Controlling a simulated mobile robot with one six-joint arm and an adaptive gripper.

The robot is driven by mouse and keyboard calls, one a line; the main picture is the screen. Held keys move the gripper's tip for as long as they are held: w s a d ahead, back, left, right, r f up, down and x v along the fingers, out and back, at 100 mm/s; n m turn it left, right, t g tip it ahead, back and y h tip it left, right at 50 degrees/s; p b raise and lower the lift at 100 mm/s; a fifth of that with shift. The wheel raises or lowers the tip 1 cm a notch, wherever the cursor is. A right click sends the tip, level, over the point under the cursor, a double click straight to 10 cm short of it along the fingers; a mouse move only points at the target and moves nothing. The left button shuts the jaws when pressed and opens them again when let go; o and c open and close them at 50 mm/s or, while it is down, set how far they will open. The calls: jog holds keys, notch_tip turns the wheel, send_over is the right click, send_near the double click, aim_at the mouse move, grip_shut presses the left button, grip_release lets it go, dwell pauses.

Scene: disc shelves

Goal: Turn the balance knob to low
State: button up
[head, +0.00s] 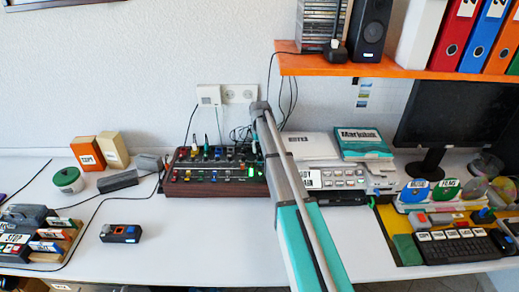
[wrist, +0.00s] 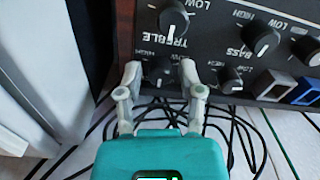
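In the wrist view a black panel (wrist: 225,14) carries several round black knobs with white pointer lines. A knob at the panel's near edge (wrist: 157,72) lies between the fingertips of my gripper (wrist: 159,75). The fingers stand apart, one on each side of the knob, with a gap visible. The knob's name is not readable; a small HIGH mark shows at its left, and other lettering is partly hidden by a finger. The treble knob (wrist: 173,18) is just beyond it, and the bass knob (wrist: 262,40) is to the right.
In the wrist view, more knobs and a blue button (wrist: 304,91) are at the right, and black cables (wrist: 225,125) lie below. In the head view, a red-sided mixer (head: 216,188), an orange shelf (head: 395,70) and a monitor (head: 447,110) surround my arm.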

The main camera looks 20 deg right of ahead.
grip_shut()
jog(key=shift+n, duration=3)
jog(key=shift+o, duration=1.9)
grip_release()
